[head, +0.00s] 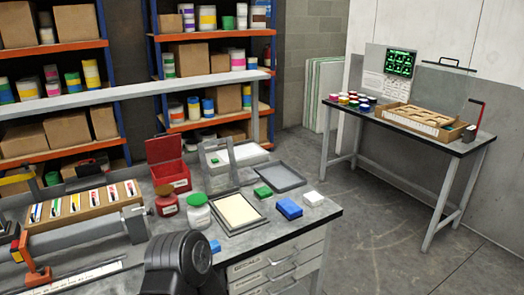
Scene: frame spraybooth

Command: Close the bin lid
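A small red bin (174,182) stands on the grey workbench, left of the middle of the head view. Its red lid (164,149) is open, standing up at the back of the bin. The front wall hides most of the inside. Neither of my grippers can be made out. A dark rounded part at the bottom of the picture, in front of the bench, looks like a piece of my own arm.
Near the bin are a red jar (166,203), a green-lidded jar (198,213), a clear-walled case (231,160) and a framed tray (237,212). A wooden tray (80,207) lies left. Shelves stand behind; another table (400,125) stands right across open floor.

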